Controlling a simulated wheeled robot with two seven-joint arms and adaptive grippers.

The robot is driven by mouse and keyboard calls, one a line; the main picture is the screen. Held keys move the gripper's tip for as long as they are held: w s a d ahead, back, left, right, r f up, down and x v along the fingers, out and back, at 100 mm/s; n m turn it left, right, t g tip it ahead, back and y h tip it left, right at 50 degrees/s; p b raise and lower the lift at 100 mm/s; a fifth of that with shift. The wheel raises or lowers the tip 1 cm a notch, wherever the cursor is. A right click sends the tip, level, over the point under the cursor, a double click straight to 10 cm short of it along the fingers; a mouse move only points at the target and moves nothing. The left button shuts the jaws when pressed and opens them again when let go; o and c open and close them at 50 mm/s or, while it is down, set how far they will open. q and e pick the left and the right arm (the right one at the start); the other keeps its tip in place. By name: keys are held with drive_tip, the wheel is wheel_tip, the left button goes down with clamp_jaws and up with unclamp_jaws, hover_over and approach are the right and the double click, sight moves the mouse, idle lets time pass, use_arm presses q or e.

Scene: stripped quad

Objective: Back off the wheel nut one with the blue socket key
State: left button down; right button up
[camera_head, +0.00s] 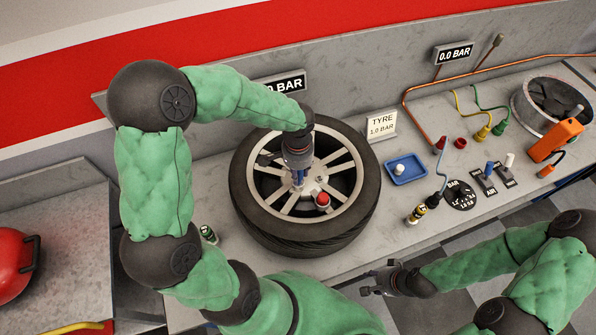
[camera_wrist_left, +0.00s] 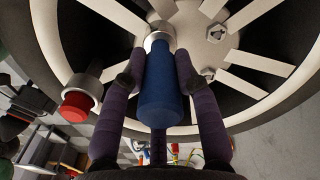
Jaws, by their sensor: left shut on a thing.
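The wheel (camera_head: 352,212), a black tyre on a pale spoked rim, lies flat on the bench. My left gripper (camera_head: 298,176) is over its hub, shut on the blue socket key (camera_head: 299,179). In the left wrist view, the fingers flank the key's blue body (camera_wrist_left: 162,95). Its silver socket end (camera_wrist_left: 160,37) is at the hub, covering whatever is beneath it; I cannot tell how deeply it sits. Other wheel nuts (camera_wrist_left: 215,33) (camera_wrist_left: 208,74) show on the hub. My right gripper (camera_head: 379,283) is near the bench's front edge, away from the wheel; its opening is unclear.
A red-capped piece (camera_head: 323,201) stands on the rim, also visible in the left wrist view (camera_wrist_left: 75,106). A blue tray (camera_head: 405,175), a gauge dial (camera_head: 461,195), hoses and an orange tool (camera_head: 556,139) occupy the bench right of the wheel.

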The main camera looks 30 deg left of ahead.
use_arm(q)
drive_tip(key=shift+n+b, duration=0.65)
drive_tip(key=shift+n, duration=0.55)
drive_tip(key=shift+f+n+b, duration=0.1)
drive_tip(key=shift+n+b, duration=0.45)
drive_tip(key=shift+n, duration=0.55)
drive_tip(key=shift+n+b, duration=0.7)
drive_tip(key=shift+n, duration=0.4)
drive_tip(key=shift+r, duration=0.3)
